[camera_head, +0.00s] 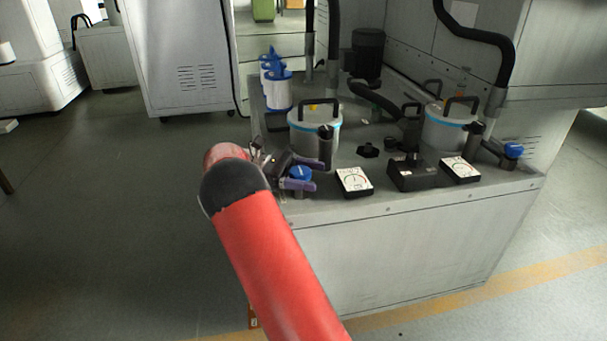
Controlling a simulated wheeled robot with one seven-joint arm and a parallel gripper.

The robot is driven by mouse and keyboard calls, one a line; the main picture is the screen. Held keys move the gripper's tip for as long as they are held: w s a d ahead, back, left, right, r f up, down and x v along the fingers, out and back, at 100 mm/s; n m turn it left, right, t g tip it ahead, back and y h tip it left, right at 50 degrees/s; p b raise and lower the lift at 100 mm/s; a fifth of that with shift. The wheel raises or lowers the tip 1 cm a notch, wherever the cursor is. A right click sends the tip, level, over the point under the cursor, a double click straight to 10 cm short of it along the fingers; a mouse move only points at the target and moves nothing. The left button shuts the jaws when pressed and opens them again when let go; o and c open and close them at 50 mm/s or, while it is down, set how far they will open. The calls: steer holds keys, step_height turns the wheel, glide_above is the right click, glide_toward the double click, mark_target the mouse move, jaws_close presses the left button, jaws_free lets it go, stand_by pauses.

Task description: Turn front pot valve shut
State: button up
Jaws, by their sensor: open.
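A grey-white pot (315,137) with a blue band and a black handle stands at the left end of the grey bench. A blue valve knob (299,173) sits low in front of it, near the bench's front left corner. My gripper (314,175) is open, with one purple finger behind the knob and one in front of it. The knob shows between the fingers; whether they touch it I cannot tell. My red arm comes up from below and hides the bench's left corner. The valve's body is mostly hidden by the gripper.
A second pot (447,130) stands to the right, with another blue valve knob (513,150). The floor at left is clear.

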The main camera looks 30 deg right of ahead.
steer(key=shift+v, duration=3.9)
steer(key=shift+a, duration=0.1)
